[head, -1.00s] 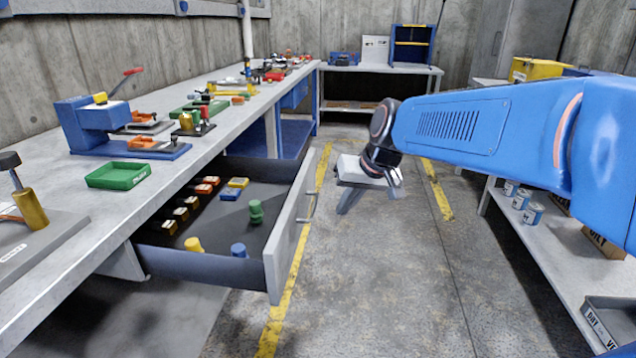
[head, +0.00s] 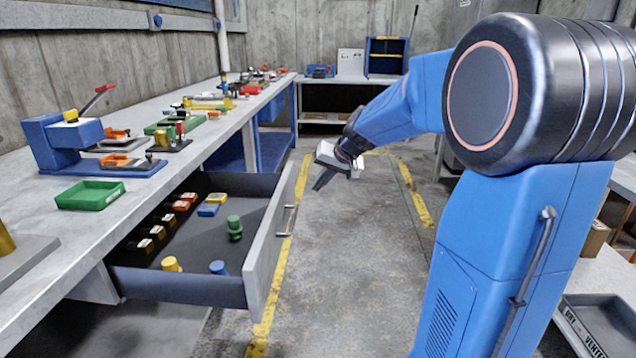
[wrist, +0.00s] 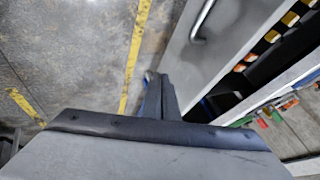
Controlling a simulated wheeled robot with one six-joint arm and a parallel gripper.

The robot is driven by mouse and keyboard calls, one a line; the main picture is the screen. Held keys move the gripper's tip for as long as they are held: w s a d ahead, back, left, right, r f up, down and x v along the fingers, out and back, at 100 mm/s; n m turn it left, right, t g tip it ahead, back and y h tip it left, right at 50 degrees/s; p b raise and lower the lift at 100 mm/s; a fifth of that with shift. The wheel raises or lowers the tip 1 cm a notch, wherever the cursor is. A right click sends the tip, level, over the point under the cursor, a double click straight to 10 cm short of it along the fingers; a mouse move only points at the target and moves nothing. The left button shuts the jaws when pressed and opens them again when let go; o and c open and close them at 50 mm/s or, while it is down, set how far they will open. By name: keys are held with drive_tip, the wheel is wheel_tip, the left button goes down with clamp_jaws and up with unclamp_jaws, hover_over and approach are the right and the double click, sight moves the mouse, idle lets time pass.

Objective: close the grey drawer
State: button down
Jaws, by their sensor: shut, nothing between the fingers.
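The grey drawer (head: 270,245) is pulled out from under the left workbench, with its bar handle (head: 291,220) on the front panel. Yellow, blue and green pieces and a row of dark parts lie inside it. My gripper (head: 320,184) is shut and empty, pointing down and left over the aisle. In the head view it shows just right of the drawer's far front corner, with no contact visible. In the wrist view the closed fingers (wrist: 160,96) point towards the drawer front (wrist: 222,48), and the handle (wrist: 203,22) shows at the top.
The workbench (head: 75,235) carries a blue press (head: 62,142), a green tray (head: 90,195) and several small parts. Yellow lines (head: 414,192) mark the aisle floor (head: 345,260), which is clear beside the drawer. A grey bin (head: 600,325) sits on the right shelf.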

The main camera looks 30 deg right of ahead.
sight(290, 201)
drive_tip(key=shift+w+a+f, duration=1.25)
drive_tip(key=shift+w+f, duration=0.1)
drive_tip(key=shift+w, duration=0.1)
drive_tip(key=shift+w+a+f, duration=1.25)
drive_tip(key=shift+w+f, duration=0.1)
drive_tip(key=shift+w, duration=0.1)
drive_tip(key=shift+a, duration=0.15)
drive_tip(key=w+a, duration=0.4)
drive_tip(key=a, duration=0.4)
drive_tip(key=w+a, duration=0.5)
drive_tip(key=a, duration=0.3)
drive_tip(key=w+a, duration=0.5)
drive_tip(key=a, duration=0.3)
drive_tip(key=shift+a, duration=0.1)
